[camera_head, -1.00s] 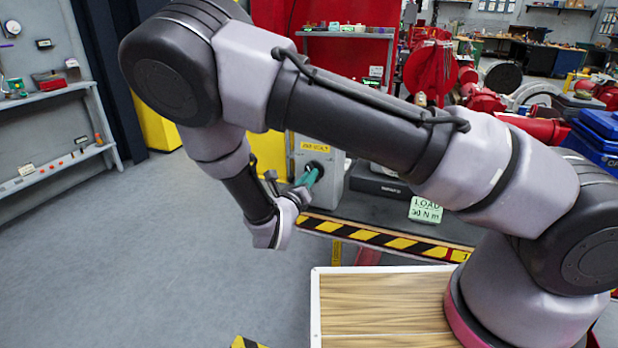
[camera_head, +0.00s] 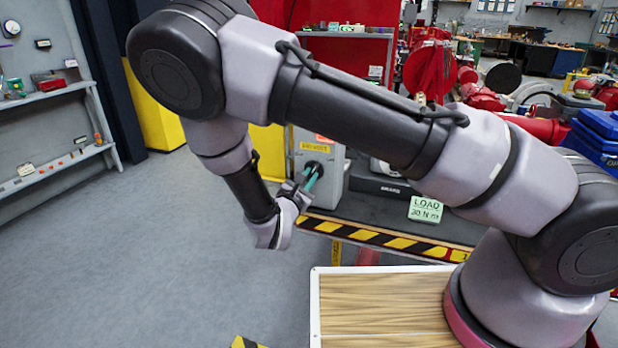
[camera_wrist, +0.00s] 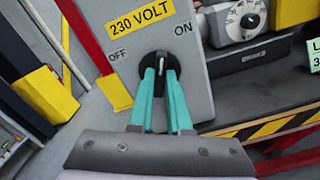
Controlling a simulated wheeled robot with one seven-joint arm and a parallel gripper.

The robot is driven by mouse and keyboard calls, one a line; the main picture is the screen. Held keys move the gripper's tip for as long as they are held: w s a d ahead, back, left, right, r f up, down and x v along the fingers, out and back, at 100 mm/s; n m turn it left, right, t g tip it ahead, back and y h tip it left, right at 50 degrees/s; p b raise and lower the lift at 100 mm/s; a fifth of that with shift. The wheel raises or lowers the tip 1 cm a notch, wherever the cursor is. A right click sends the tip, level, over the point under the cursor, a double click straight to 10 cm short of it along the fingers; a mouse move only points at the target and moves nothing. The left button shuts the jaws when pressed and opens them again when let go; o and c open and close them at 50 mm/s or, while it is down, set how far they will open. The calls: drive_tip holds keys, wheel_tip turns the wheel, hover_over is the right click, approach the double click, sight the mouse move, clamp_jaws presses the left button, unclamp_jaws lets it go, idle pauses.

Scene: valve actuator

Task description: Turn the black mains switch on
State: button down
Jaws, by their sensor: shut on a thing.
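The black mains switch (camera_wrist: 160,64) is a round knob with a pale pointer, on the grey box (camera_wrist: 200,92) with a yellow "230 VOLT" label (camera_wrist: 137,31). In the wrist view, "OFF" is left of the knob and "ON" is at its upper right. The pointer stands roughly upright in the picture, between the two words. My gripper (camera_wrist: 161,76) has teal fingers shut on the knob, which hide its lower part. In the head view, my gripper (camera_head: 314,172) meets the switch on the front of the grey box (camera_head: 335,180).
The box stands on a dark bench with a black-and-yellow striped edge (camera_head: 385,240). A green "LOAD" sign (camera_head: 425,209) and a dark instrument (camera_head: 378,184) are to its right. In the wrist view, a device with a dial (camera_wrist: 238,22) is beside the box. Open floor lies to the left.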

drive_tip(key=shift+s+m, duration=0.1)
drive_tip(key=shift+m, duration=1.6)
drive_tip(key=c, duration=0.9)
unclamp_jaws()
drive_tip(key=shift+o, duration=0.2)
drive_tip(key=v, duration=1)
drive_tip(key=shift+s, duration=0.35)
drive_tip(key=shift+a, duration=0.1)
